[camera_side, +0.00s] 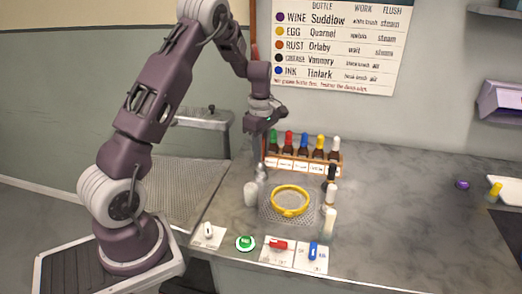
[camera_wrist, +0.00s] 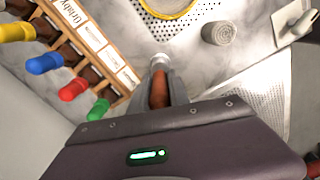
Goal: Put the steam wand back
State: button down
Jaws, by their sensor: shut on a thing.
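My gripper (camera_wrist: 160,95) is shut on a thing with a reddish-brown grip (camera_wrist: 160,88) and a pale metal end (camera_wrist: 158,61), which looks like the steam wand. In the side view, my gripper (camera_side: 260,155) points down just behind and left of the yellow ring, in front of the rack's left end. A small silvery part (camera_side: 261,174) shows below it, low over the counter. I cannot tell whether it touches anything. The fingers hide much of the held thing. I cannot make out a holder for the wand.
A wooden rack (camera_side: 338,171) of bottles with coloured caps stands close behind. A yellow ring (camera_side: 290,213) lies on a perforated plate. Red (camera_side: 278,245) and blue (camera_side: 313,250) switches line the front. The right counter is mostly clear.

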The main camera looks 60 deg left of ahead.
jog(key=shift+f, duration=0.25)
jog(key=shift+f, duration=0.2)
jog(key=shift+f, duration=0.4)
jog(key=shift+f, duration=0.25)
dwell(0.4)
jog(key=c, duration=0.8)
grip_release()
jog(key=shift+c, duration=0.2)
jog(key=shift+r, duration=3.8)
